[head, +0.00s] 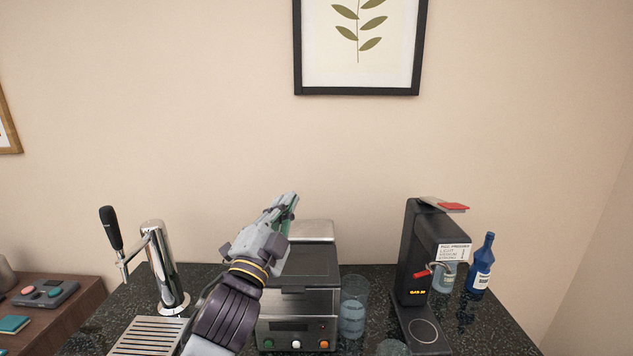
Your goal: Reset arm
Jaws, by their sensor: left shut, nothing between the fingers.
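My left gripper (287,206) is raised in the middle of the head view, with its fingers together and nothing between them. Its arm rises from the bottom, left of centre. The gripper is in front of a silver and black countertop appliance (318,300) and hides part of its left side. I cannot tell whether it touches the appliance. My right gripper does not show.
A chrome tap (160,262) with a drip tray (150,337) stands left on the dark counter (380,285). Right of the appliance are a glass (353,308), a black dispenser (420,265) and a blue bottle (481,266).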

